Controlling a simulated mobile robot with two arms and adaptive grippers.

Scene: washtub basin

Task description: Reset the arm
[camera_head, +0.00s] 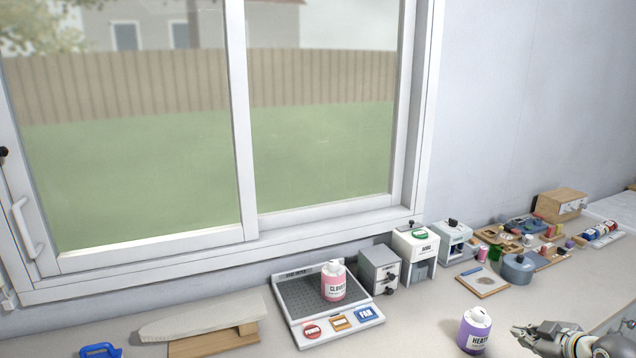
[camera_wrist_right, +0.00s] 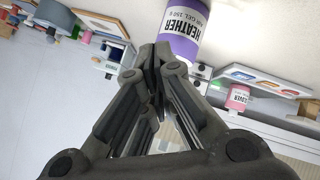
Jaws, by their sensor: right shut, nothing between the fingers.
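My right gripper (camera_head: 524,332) comes in at the lower right in the head view, just right of a purple bottle labelled HEATHER (camera_head: 475,331). In the right wrist view my right gripper (camera_wrist_right: 151,55) has its fingers together with nothing between them. The HEATHER bottle (camera_wrist_right: 183,32) stands close past the fingertips there; I cannot tell whether they touch. My left gripper is not in the head view.
A pink bottle labelled CLOVER (camera_head: 333,283) stands on a tray with a dark mesh (camera_head: 300,297). A small ironing board (camera_head: 192,322) and a blue handled item (camera_head: 100,351) lie left. Small cabinets (camera_head: 380,268), a pot (camera_head: 518,268) and a wooden box (camera_head: 561,205) line the wall.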

